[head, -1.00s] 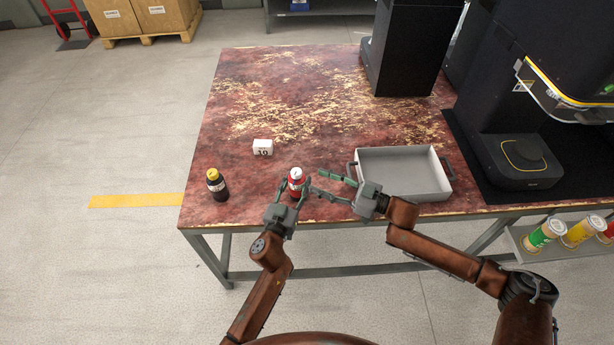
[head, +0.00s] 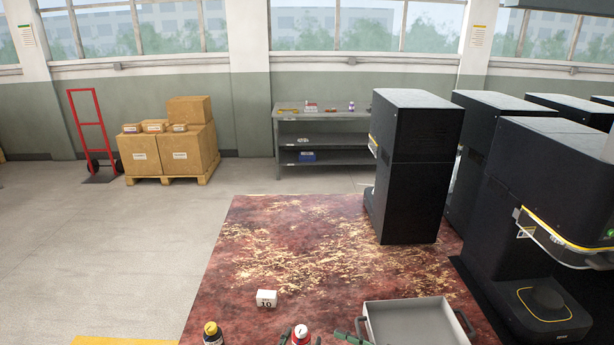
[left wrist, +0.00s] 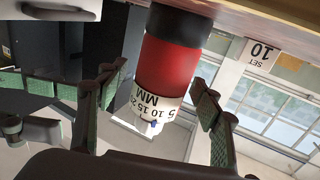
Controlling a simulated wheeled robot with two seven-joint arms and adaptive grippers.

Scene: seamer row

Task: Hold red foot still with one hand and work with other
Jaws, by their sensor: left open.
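The red foot (head: 301,339) with its pale top shows at the bottom edge of the head view. In the left wrist view, it is a red cylinder (left wrist: 168,68) with a black base and a white scale band marked in MM, upside down in the picture. My left gripper (left wrist: 152,82) is open, its green fingers on either side of the foot; I see no clear contact. My right gripper shows only as a green finger (head: 350,338) right of the foot and at the left of the wrist view (left wrist: 42,86). Its jaw gap is not clear.
A white block (head: 266,298) marked 10 stands behind the foot. A yellow-capped bottle (head: 211,334) is to the left. A grey tray (head: 405,302) lies to the right, with black machines (head: 415,160) beyond. The table's middle (head: 310,240) is clear.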

